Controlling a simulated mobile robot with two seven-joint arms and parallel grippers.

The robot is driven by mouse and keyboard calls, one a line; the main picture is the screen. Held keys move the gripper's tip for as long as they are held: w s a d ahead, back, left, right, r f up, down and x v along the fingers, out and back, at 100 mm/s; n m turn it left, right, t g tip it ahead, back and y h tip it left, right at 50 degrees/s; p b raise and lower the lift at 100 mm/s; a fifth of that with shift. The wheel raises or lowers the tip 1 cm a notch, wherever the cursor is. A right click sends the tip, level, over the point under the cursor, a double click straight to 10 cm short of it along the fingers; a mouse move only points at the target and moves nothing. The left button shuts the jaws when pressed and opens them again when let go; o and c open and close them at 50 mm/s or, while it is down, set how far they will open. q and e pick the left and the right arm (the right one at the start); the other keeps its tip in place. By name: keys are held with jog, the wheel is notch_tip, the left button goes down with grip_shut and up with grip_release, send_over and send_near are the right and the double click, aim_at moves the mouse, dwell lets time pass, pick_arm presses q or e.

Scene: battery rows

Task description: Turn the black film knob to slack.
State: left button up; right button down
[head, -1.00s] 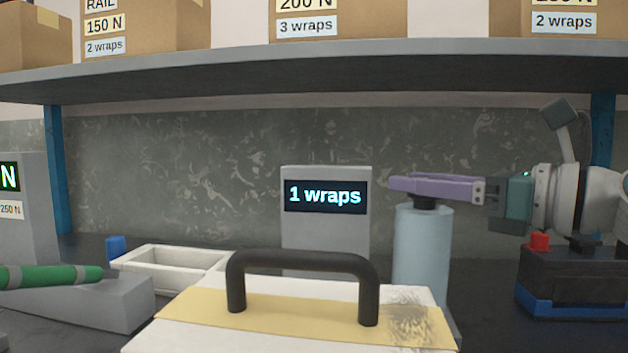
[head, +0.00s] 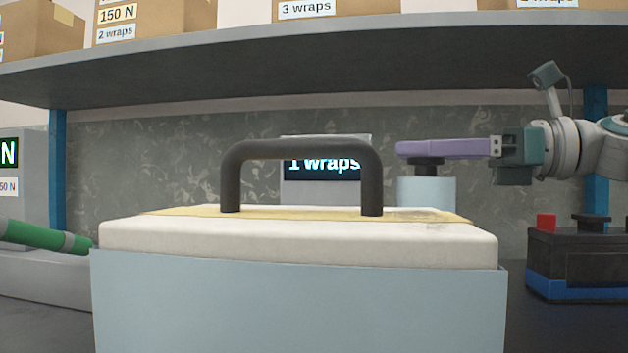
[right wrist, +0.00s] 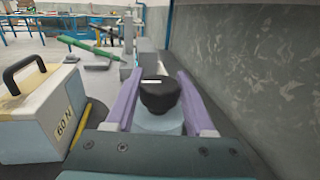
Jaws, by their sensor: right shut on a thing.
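The black film knob (head: 427,163) sits on top of the light-blue film roll (head: 428,190) behind the big box. In the right wrist view the knob (right wrist: 160,96) lies between the two purple fingers and carries a short white mark. My right gripper (head: 412,150) comes in from the right, level, and is shut on the knob. The wraps display (head: 322,168) reads "1 wraps" and is partly hidden by the box handle. My left gripper is not in view.
A box with a white lid (head: 300,240) and black handle (head: 300,150) fills the front middle. A black and blue device with a red button (head: 545,222) stands at right. A green bar (head: 40,237) lies at left. A shelf (head: 300,65) with cartons runs overhead.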

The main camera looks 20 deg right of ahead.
dwell(0.3)
jog(key=shift+c, duration=1.4)
grip_release()
